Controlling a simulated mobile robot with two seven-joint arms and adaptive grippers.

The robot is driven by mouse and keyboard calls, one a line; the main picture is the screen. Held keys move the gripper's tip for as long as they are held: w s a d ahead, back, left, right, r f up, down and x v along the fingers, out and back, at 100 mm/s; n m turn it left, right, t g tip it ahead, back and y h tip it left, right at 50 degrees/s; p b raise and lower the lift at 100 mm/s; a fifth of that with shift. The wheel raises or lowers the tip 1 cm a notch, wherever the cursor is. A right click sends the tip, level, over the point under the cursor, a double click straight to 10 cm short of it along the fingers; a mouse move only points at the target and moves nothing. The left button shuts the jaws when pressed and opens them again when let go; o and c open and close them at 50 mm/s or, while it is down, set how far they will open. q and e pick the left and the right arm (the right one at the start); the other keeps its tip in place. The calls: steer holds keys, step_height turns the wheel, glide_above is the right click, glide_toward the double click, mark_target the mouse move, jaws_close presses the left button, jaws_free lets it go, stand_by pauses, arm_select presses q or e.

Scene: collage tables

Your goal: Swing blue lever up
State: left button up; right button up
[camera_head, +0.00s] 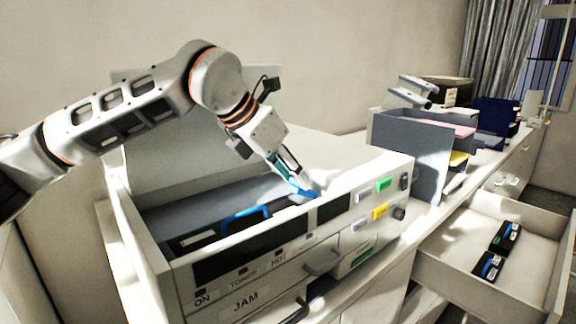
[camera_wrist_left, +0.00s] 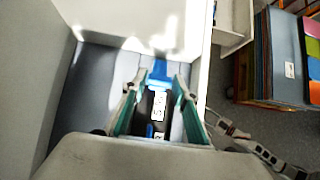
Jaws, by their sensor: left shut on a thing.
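The blue lever (camera_head: 302,190) is inside the open white printer (camera_head: 150,232), near the right end of its bay. My left gripper (camera_head: 292,178) reaches down to it from above and is shut on it. In the left wrist view the blue lever (camera_wrist_left: 159,72) shows between the fingertips of my left gripper (camera_wrist_left: 156,86). The fingers hide part of the lever, and its exact tilt is hard to tell.
A blue curved handle (camera_head: 246,213) stands on a dark part in the bay. The printer's raised wall borders the bay. A grey tray stack (camera_head: 410,145) stands to the right. An open drawer (camera_head: 470,230) holds two black cartridges (camera_head: 488,266).

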arm_select(q)
steer(key=shift+w+d+r+g+y, duration=0.25)
steer(key=shift+r+g+y, duration=0.1)
steer(key=shift+g+y, duration=0.15)
arm_select(e)
steer(key=shift+s+d+f+g+h, duration=0.3)
steer(key=shift+s+d+f, duration=0.3)
steer(key=shift+d+f, duration=0.25)
arm_select(q)
steer(key=shift+w, duration=0.1)
arm_select(e)
steer(key=shift+w+a, duration=0.1)
steer(key=shift+a, duration=0.1)
arm_select(q)
steer(key=o, duration=1.1)
arm_select(e)
steer(key=shift+r, duration=0.1)
arm_select(q)
steer(key=shift+r, duration=0.1)
steer(key=v, duration=1.1)
steer(key=shift+a+r, duration=0.1)
steer(key=shift+r, duration=0.25)
